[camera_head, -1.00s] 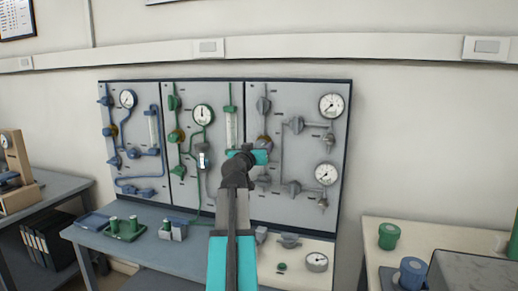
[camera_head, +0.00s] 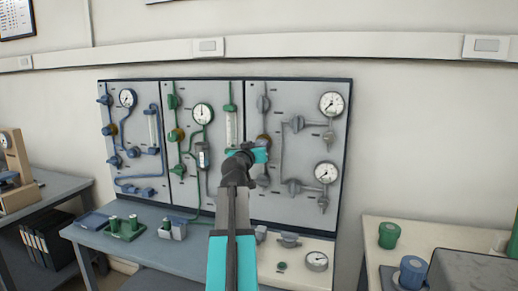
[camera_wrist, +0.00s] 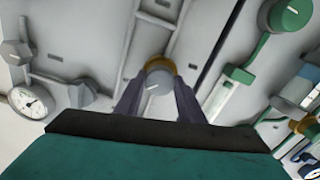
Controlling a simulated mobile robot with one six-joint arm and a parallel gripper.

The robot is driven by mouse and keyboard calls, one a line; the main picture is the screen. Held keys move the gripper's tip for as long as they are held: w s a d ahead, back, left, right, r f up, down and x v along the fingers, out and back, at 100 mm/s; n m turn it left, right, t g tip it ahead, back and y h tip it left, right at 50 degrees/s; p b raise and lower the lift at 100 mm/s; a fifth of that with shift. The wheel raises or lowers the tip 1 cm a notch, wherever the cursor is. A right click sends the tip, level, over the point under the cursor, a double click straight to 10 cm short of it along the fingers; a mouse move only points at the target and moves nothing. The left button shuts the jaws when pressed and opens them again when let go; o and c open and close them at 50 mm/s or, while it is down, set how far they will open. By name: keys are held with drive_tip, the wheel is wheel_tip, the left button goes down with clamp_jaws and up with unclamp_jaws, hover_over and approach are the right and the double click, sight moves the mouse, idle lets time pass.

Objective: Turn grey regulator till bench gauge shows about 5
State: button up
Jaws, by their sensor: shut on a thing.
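The grey regulator knob (camera_wrist: 158,82) has a brass collar and a pale mark on its face. It stands between the two dark fingers of my gripper (camera_wrist: 157,88) in the wrist view, one finger against each side. In the head view my gripper (camera_head: 262,152) is at the left side of the right-hand wall panel, and the regulator's brass part (camera_head: 264,138) shows just above it. The bench gauge (camera_head: 317,261) is a small round white dial on the bench below the panels. Its needle is too small to read.
Two larger panel gauges (camera_head: 331,105) (camera_head: 326,173) sit at the panel's right; one shows in the wrist view (camera_wrist: 28,102). Green pipes and valves (camera_head: 201,115) stand close left of my gripper. A table with green and blue lidded jars (camera_head: 389,235) is at the right.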

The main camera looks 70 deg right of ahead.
drive_tip(key=o, duration=1)
drive_tip(key=shift+o, duration=0.2)
drive_tip(key=shift+a, duration=0.15)
drive_tip(key=a+b, duration=0.2)
drive_tip(key=a, duration=1.1)
drive_tip(key=shift+s+a, duration=0.25)
drive_tip(key=shift+s, duration=0.2)
